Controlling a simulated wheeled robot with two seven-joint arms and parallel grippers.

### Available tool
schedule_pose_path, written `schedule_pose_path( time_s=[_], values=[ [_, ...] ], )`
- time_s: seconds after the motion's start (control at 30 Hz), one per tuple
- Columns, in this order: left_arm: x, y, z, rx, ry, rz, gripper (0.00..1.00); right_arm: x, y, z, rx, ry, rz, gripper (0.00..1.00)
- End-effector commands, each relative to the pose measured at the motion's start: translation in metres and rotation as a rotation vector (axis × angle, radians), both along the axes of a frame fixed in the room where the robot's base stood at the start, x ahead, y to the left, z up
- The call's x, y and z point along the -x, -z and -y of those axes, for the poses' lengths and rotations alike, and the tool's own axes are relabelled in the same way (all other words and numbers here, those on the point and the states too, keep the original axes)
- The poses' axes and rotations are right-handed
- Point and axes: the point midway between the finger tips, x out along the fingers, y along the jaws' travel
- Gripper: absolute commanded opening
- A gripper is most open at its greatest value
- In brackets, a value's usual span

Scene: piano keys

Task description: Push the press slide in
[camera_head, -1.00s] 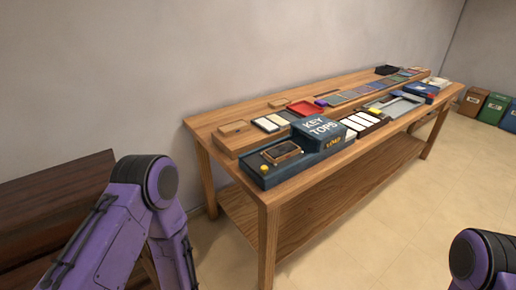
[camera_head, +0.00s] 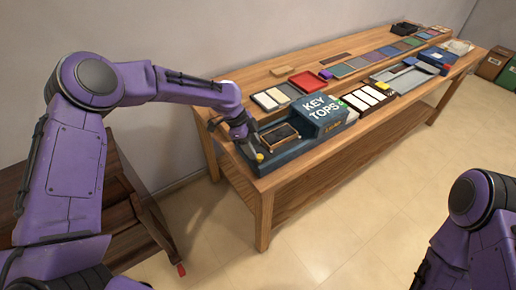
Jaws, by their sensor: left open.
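The blue KEY TOPS press (camera_head: 318,112) stands near the left end of the long wooden table. Its low slide bed (camera_head: 290,151) sticks out to the left, with a small dark wood-framed tray (camera_head: 279,134) on it outside the press housing. A yellow knob (camera_head: 260,157) is at the slide's left end. My left gripper (camera_head: 251,146) is at that end, close to the knob and left of the tray. It is open and holds nothing; I cannot tell whether it touches the knob. My right gripper is out of view; only part of the right arm shows at lower right.
Behind the press are trays with white pieces (camera_head: 270,99) and a red tray (camera_head: 306,80). A rack of white keys (camera_head: 366,97) and a grey tray (camera_head: 404,78) stand to its right. A dark wooden bench (camera_head: 128,205) is at lower left.

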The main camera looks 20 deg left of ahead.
Motion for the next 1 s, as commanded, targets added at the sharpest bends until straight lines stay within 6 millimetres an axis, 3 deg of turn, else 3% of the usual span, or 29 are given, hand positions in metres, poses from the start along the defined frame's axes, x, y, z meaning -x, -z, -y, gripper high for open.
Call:
schedule_pose_path(
  time_s=[0.2,0.5,0.57,0.67,1.0],
  values=[
    [-0.001,0.029,0.014,0.0,0.002,-0.002,0.52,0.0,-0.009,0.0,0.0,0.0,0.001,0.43],
    [-0.002,0.035,0.017,0.0,0.002,0.0,0.52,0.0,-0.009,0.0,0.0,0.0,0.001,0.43],
    [-0.002,0.035,0.017,0.0,0.002,-0.001,0.36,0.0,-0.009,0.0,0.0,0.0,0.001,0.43],
    [-0.002,0.035,0.016,0.0,0.002,-0.001,0.03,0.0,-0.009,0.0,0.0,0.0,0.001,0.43],
    [-0.006,0.036,0.014,0.0,-0.01,-0.002,0.0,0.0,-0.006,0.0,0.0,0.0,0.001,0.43]
  ],
)
